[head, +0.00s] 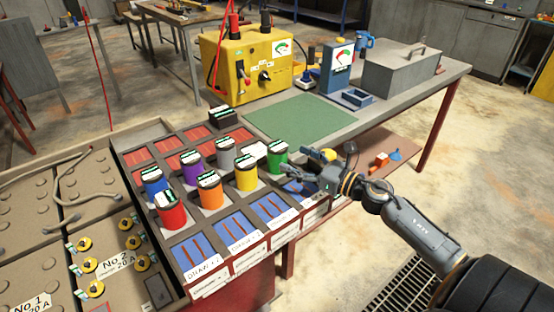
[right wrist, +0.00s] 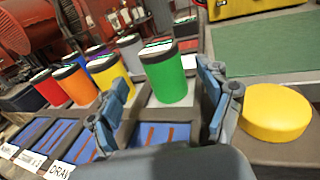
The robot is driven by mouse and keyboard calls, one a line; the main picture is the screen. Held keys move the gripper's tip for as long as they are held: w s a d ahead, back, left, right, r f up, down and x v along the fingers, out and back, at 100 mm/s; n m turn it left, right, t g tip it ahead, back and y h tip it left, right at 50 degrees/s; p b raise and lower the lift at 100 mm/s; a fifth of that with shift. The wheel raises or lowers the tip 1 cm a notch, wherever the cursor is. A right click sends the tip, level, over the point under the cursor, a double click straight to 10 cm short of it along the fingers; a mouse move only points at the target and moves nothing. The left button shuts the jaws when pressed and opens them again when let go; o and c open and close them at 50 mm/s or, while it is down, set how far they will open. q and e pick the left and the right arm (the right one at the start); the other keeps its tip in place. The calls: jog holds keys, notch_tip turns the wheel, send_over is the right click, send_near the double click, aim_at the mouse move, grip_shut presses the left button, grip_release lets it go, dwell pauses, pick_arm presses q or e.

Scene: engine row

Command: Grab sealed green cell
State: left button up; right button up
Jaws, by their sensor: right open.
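The green cell (head: 277,164) stands upright at the right end of a group of coloured cells in the divided rack. It has a dark top with a white and green label. My right gripper (head: 302,172) is open, just right of the green cell in the head view. In the right wrist view the green cell (right wrist: 166,80) stands ahead, between the lines of the two spread fingers (right wrist: 158,108), and looks ungripped. The seal on its top is too small to tell. My left gripper is not in view.
Close by stand yellow (head: 246,178), orange (head: 210,196), purple (head: 192,172), red (head: 171,214), blue (head: 155,190) and grey (head: 225,155) cells. A yellow disc (right wrist: 275,112) lies right of the fingers in the wrist view. A green mat (head: 300,117) is clear behind.

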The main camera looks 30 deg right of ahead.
aim_at(286, 152)
jog(key=shift+w+a+r, duration=0.1)
jog(key=shift+w+r, duration=0.1)
jog(key=shift+w, duration=0.2)
jog(key=shift+w+a, duration=0.15)
jog(key=shift+w, duration=0.3)
jog(key=p+x, duration=0.1)
jog(key=x, duration=0.3)
jog(key=shift+w, duration=0.2)
jog(key=shift+w+a, duration=0.15)
jog(key=shift+w, duration=0.1)
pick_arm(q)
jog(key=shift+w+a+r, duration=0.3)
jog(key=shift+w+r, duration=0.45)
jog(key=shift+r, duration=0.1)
pick_arm(e)
grip_shut()
